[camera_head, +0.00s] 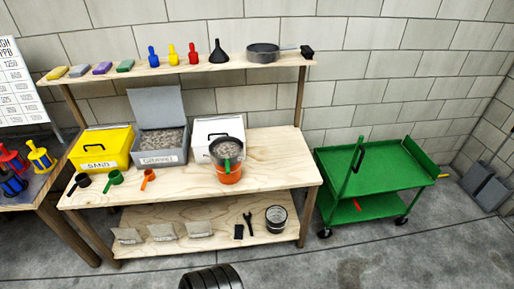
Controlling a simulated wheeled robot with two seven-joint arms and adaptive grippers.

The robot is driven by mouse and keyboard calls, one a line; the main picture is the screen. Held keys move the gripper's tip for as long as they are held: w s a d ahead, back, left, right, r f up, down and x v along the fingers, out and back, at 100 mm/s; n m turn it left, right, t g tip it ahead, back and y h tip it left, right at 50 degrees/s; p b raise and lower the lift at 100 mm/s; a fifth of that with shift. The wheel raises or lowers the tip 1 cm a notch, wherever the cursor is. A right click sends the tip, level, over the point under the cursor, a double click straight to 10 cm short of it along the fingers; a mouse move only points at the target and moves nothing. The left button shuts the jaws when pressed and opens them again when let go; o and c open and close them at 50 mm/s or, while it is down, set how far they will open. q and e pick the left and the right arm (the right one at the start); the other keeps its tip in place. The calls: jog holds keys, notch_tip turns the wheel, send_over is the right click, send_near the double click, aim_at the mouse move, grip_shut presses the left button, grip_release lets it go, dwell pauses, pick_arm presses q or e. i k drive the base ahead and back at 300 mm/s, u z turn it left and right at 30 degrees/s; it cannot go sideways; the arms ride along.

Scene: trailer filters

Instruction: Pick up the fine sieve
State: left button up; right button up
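A round grey sieve-like pan (263,52) sits on the upper shelf towards its right end, its thin handle pointing right to a black grip. Another round sieve with a dark rim (226,148) rests on top of an orange bucket (229,174) on the workbench. It holds grey gravel, and a green handle points towards me. The mesh of neither sieve can be made out, so I cannot tell which is the fine one.
A yellow SAND bin (99,146), an open grey GRAVEL bin (159,143) and a white bin (208,128) stand on the workbench (277,158), with scoops in front. Its right end is clear. A green cart (387,172) stands to the right, its top empty.

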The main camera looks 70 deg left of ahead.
aim_at(227, 151)
jog(key=i, duration=0.35)
jog(key=u, duration=2.8)
